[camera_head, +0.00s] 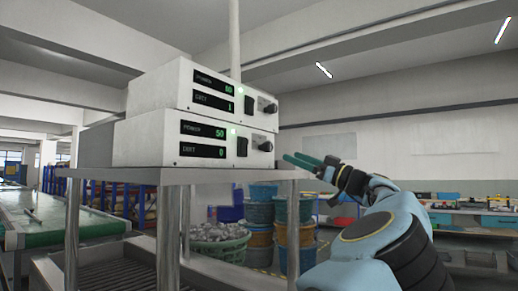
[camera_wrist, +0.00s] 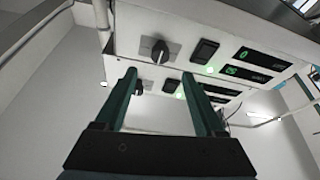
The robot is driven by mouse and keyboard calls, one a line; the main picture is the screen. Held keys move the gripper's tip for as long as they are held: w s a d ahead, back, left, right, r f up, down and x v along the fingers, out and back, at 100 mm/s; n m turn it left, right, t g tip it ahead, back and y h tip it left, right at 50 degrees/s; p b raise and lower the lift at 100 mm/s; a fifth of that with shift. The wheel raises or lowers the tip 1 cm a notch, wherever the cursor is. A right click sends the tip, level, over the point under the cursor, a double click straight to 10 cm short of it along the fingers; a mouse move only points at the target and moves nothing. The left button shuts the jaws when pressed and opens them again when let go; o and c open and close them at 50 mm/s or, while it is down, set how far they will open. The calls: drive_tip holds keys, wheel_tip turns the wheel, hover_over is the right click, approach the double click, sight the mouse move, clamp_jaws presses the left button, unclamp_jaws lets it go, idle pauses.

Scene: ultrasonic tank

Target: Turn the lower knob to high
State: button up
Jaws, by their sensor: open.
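Two white control units are stacked on a metal stand. The lower unit (camera_head: 150,142) shows 50 and 0 on its displays. Its lower knob (camera_head: 263,143) is dark, on a grey plate at the right of the front panel. It also shows in the wrist view (camera_wrist: 160,52), which appears upside down. The knob's exact setting is too small to read. The upper unit's knob (camera_head: 267,105) sits above. My gripper (camera_head: 292,158) is open and empty, just right of and slightly below the lower knob. In the wrist view my fingertips (camera_wrist: 159,74) are spread, with the lower knob appearing between and beyond them.
Each unit has a dark rocker switch, the lower one (camera_head: 242,147) left of its knob, and a lit green lamp. The metal stand (camera_head: 180,177) extends under the units, close to my gripper. Blue bins (camera_head: 258,215) and a basket (camera_head: 220,243) stand behind.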

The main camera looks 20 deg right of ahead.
sight(271, 147)
drive_tip(key=p+x, duration=0.4)
drive_tip(key=x, duration=0.5)
drive_tip(key=shift+w+a+r, duration=0.1)
drive_tip(key=shift+w+r, duration=0.05)
drive_tip(key=shift+r, duration=0.1)
drive_tip(key=shift+w+a+r+p, duration=0.1)
drive_tip(key=shift+w+a+p, duration=0.15)
drive_tip(key=shift+w+p, duration=0.15)
drive_tip(key=shift+c, duration=0.3)
clamp_jaws()
